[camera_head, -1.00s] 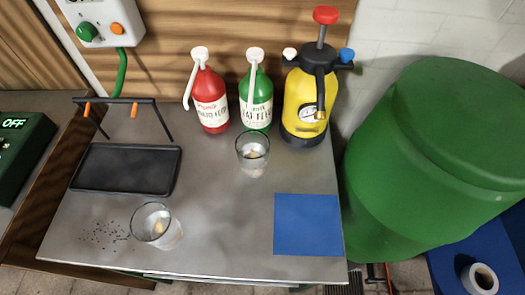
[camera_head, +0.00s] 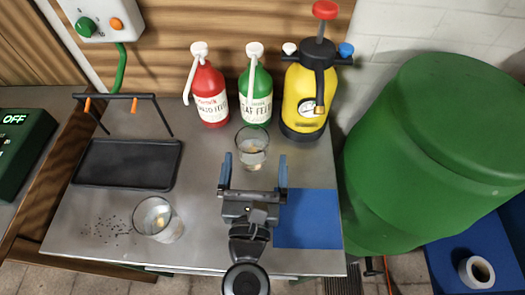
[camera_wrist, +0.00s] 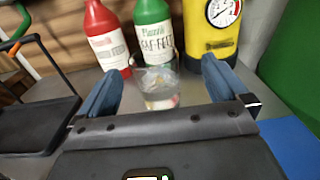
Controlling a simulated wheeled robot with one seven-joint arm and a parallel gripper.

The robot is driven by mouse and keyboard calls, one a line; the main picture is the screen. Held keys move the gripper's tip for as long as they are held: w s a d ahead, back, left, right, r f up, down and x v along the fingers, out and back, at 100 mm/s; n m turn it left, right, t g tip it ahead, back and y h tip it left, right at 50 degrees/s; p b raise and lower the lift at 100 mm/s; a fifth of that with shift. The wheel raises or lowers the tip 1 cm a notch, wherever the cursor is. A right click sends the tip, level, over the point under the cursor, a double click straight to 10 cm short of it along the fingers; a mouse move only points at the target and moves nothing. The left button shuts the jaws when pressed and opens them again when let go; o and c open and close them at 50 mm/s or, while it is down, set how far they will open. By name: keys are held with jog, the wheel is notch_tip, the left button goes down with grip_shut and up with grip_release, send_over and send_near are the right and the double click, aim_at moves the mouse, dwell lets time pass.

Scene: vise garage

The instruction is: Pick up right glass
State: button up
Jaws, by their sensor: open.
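The right glass (camera_head: 252,147) is clear, with something pale inside, and stands upright on the grey table in front of the green bottle. My gripper (camera_head: 253,161) is open, its two blue fingers spread and pointing toward this glass. In the wrist view the glass (camera_wrist: 158,88) shows between the fingers (camera_wrist: 165,80), just beyond my gripper's dark body, which hides part of its base. I cannot tell whether the fingers reach around it. The left glass (camera_head: 158,220) stands at the front left of the table.
Close behind the right glass stand a red bottle (camera_head: 210,95), a green bottle (camera_head: 255,97) and a yellow sprayer (camera_head: 303,100). A blue square (camera_head: 312,220) lies right of my gripper. A black tray (camera_head: 125,165) with a raised handle is at left. Dark specks lie beside the left glass.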

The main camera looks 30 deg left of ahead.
aim_at(253, 127)
jog(key=shift+a+r, duration=0.1)
jog(key=shift+a, duration=0.5)
jog(key=shift+w+a, duration=0.2)
jog(key=shift+a, duration=0.05)
jog(key=x, duration=0.7)
jog(key=shift+w+p, duration=0.15)
jog(key=shift+p, duration=0.25)
jog(key=shift+c, duration=0.3)
jog(key=c, duration=1.7)
